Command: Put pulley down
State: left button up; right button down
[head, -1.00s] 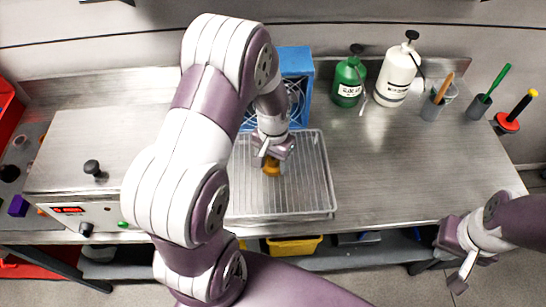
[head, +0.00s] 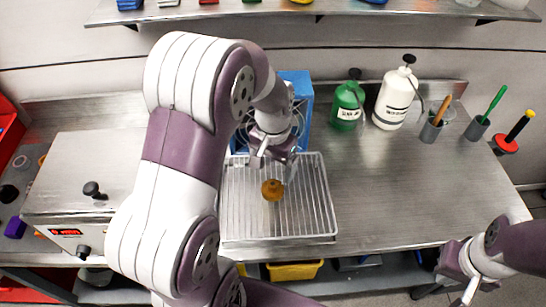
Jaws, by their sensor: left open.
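The pulley (head: 272,190), a small brown-orange round piece, rests on the wire rack tray (head: 312,205) near its middle. My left gripper (head: 272,163) is open and empty, a little above and behind the pulley, apart from it. The tray lies on the steel bench, and my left arm covers part of its left side. My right gripper (head: 462,290) is at the lower right, in front of the bench edge; its fingers are partly cut off, so its opening is unclear.
A blue fan box (head: 296,92) stands behind the tray. A green bottle (head: 346,108), a white bottle (head: 394,100) and tool holders stand at the back right. A metal box with a black knob (head: 80,175) is at the left. The bench right of the tray is clear.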

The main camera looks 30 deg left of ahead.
pick_arm(q)
jog(key=s+d+r+t, duration=0.1)
jog(key=s+d, duration=0.4)
jog(key=s, duration=0.4)
jog(key=shift+n, duration=0.4)
pick_arm(e)
jog(key=shift+f, duration=0.15)
pick_arm(q)
jog(key=shift+w+d+r, duration=0.1)
pick_arm(e)
jog(key=shift+w, duration=0.1)
